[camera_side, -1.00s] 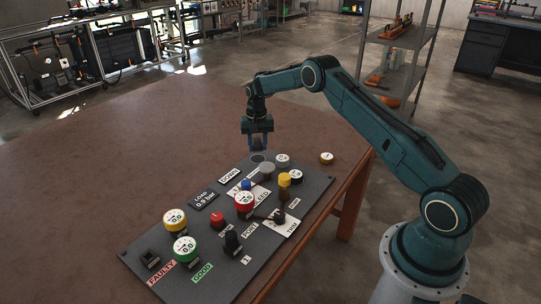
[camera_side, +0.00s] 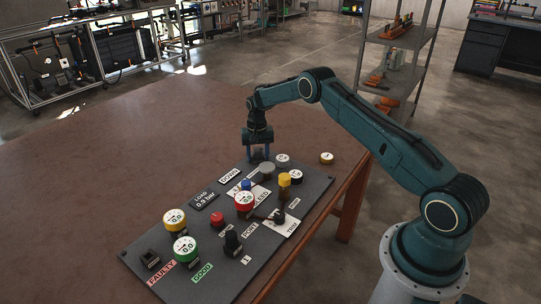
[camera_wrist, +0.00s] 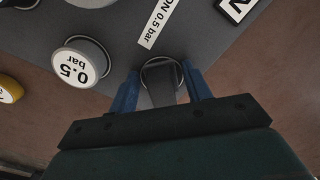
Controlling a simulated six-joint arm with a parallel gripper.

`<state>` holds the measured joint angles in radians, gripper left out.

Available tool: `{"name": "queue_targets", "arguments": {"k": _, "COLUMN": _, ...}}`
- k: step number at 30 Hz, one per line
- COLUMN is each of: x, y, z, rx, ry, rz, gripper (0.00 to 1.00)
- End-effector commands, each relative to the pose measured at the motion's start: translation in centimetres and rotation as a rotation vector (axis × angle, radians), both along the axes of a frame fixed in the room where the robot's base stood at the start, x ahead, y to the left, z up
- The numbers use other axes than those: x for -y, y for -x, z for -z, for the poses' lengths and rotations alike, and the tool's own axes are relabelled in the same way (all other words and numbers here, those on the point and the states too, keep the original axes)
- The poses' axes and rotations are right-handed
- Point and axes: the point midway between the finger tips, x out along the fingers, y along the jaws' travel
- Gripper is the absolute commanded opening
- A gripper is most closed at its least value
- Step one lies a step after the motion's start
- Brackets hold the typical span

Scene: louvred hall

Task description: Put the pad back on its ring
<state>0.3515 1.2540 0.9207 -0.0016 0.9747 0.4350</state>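My gripper (camera_side: 257,159) is low over the far corner of the dark panel, its two blue fingers pointing down and apart. In the wrist view, an empty-looking dark ring (camera_wrist: 162,62) lies between the fingers (camera_wrist: 160,88). A grey piece (camera_wrist: 160,93) also shows there, with gaps to both fingers; I cannot tell what it is. A white-topped pad marked 0.5 bar (camera_wrist: 75,68) stands beside the ring, and also shows in the side view (camera_side: 282,159). A yellow-rimmed, white-topped disc (camera_side: 326,158) lies on the table off the panel. Which one is the task's pad is unclear.
The dark panel (camera_side: 133,256) carries several gauges, knobs and labels. A grey round knob (camera_side: 267,168) and a yellow knob (camera_side: 284,180) stand near my gripper. The brown table (camera_side: 110,160) is clear to the left. A metal shelf (camera_side: 402,40) stands behind.

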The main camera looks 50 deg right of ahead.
Motion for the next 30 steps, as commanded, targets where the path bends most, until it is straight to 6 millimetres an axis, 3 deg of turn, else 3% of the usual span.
{"name": "queue_targets", "arguments": {"k": 17, "x": 0.0, "y": 0.0, "z": -1.1, "rx": 0.001, "ry": 0.001, "rz": 0.0, "gripper": 0.57}}
{"name": "queue_targets", "arguments": {"k": 30, "x": 0.0, "y": -0.1, "z": -7.3, "rx": 0.003, "ry": 0.001, "rz": 0.0, "gripper": 0.57}}
